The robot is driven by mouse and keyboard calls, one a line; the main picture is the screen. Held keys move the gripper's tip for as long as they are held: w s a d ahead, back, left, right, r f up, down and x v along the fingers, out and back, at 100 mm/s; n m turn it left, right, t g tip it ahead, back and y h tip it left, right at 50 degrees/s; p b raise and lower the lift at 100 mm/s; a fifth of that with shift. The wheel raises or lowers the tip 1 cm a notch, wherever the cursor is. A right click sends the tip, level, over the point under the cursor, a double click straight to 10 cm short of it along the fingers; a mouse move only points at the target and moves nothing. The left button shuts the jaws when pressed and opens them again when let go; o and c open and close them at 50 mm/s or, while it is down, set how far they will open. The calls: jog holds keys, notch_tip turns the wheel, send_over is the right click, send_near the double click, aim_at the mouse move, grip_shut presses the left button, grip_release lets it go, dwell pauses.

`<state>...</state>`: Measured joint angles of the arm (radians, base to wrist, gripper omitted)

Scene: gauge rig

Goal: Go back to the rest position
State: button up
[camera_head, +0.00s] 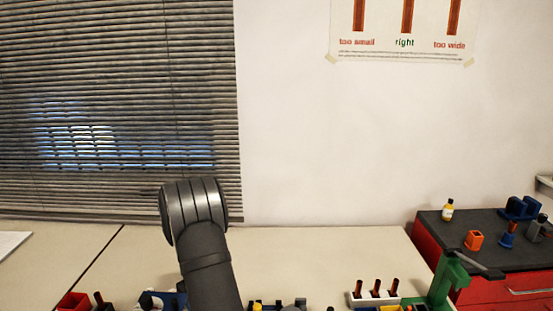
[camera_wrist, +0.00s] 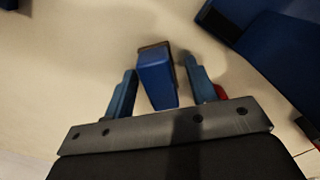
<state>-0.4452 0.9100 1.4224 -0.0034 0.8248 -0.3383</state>
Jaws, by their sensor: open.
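My gripper (camera_wrist: 160,66) shows in the wrist view with its two blue fingers spread apart. A blue block (camera_wrist: 157,82) with a brownish far edge shows between the fingers, with a visible gap on each side. I cannot tell how far below the fingertips it lies. In the head view my arm rises from the bottom edge, and my gripper itself is out of sight there.
A pale table (camera_head: 300,250) has several small parts along its near edge, cut off by the frame. A white rack (camera_head: 374,298) with red-brown pins stands by a green stand (camera_head: 447,283). A dark-topped red cabinet (camera_head: 428,252) is at right. Large blue pieces (camera_wrist: 275,45) lie right in the wrist view.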

jog(key=shift+w+r, duration=0.1)
jog(key=shift+r, duration=1.8)
